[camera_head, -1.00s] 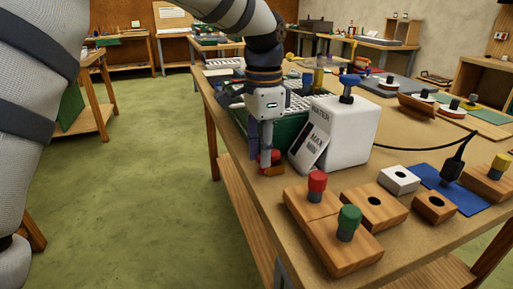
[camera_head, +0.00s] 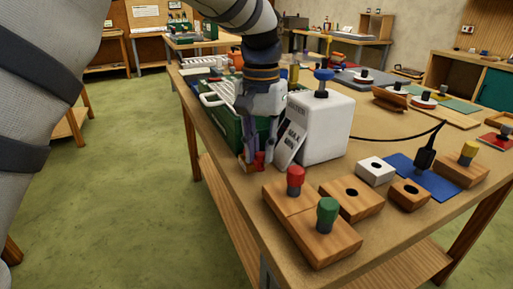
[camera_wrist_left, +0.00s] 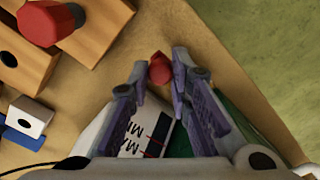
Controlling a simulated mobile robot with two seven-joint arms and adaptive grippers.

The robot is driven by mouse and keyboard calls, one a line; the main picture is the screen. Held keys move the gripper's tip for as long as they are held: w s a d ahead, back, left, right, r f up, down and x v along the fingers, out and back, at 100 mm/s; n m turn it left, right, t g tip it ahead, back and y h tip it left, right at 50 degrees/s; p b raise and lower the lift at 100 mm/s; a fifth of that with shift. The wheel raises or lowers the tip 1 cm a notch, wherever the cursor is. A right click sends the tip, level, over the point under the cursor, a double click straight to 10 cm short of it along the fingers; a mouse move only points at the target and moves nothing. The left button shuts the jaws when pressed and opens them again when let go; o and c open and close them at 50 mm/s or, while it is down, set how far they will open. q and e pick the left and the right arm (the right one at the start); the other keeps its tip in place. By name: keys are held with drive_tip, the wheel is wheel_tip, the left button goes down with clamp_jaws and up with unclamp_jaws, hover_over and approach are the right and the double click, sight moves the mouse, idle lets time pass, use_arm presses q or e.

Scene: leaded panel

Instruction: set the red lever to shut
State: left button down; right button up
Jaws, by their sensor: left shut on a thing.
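The red lever (camera_head: 260,160) is at the left edge of the workbench, in front of the green box and beside the white box. My left gripper (camera_head: 254,164) points down over it, with a finger on either side. In the left wrist view the red lever's top (camera_wrist_left: 160,69) sits between the two fingertips (camera_wrist_left: 160,72), and the gripper is shut on it. The fingers hide much of the lever and its base, so I cannot tell its setting. My right gripper is not in view.
The white box (camera_head: 327,130) with a blue knob stands close right of the gripper, a MAX/MIN label leaning on its front. The green box (camera_head: 233,128) is behind. Wooden blocks with a red peg (camera_head: 295,181) and a green peg (camera_head: 327,215) stand nearer.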

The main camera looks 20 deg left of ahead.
sight(262, 153)
use_arm(q)
drive_tip(key=shift+w+n, duration=0.1)
drive_tip(key=shift+n, duration=0.3)
drive_tip(key=c, duration=1.5)
unclamp_jaws()
drive_tip(key=shift+o, duration=0.2)
drive_tip(key=shift+r, duration=0.15)
wheel_tip(262, 153, up, 12)
